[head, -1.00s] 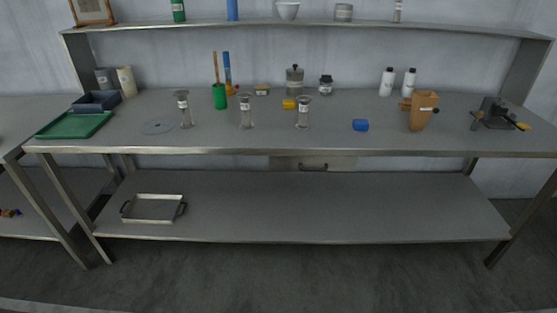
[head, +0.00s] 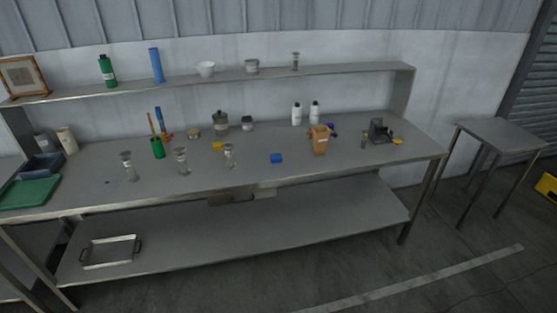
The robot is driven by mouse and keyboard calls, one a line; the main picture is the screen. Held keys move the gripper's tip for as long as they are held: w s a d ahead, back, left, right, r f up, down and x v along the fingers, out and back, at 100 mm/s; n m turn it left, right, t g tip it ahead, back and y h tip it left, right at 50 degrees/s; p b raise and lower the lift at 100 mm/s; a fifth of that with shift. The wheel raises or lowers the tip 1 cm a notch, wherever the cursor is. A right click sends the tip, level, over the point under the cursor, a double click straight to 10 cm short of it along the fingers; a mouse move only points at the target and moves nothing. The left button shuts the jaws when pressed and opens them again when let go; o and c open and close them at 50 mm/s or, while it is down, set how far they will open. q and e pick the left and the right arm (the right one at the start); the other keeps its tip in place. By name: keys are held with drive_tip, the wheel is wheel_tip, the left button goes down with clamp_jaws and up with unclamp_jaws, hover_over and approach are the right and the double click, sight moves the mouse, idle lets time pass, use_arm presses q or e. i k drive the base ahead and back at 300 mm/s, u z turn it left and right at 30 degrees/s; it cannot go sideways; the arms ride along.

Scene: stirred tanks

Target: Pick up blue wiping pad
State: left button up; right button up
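The blue wiping pad (head: 277,158) lies flat on the grey metal workbench (head: 330,164), toward its front edge. It sits right of the glass stirred vessels and left of a brown box-like holder (head: 319,140). Nothing touches or covers the pad. Neither of my grippers shows in the head view.
Several glass vessels, one of them here (head: 229,156), stand left of the pad. A yellow block (head: 218,147) and white bottles (head: 297,113) are farther back. A black device (head: 380,131) stands at the right end. A small side table (head: 500,135) is to the right. The floor in front is clear.

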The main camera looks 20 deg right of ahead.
sight(274, 158)
drive_tip(key=z, duration=0.85)
drive_tip(key=i, duration=1.45)
drive_tip(key=u, duration=0.1)
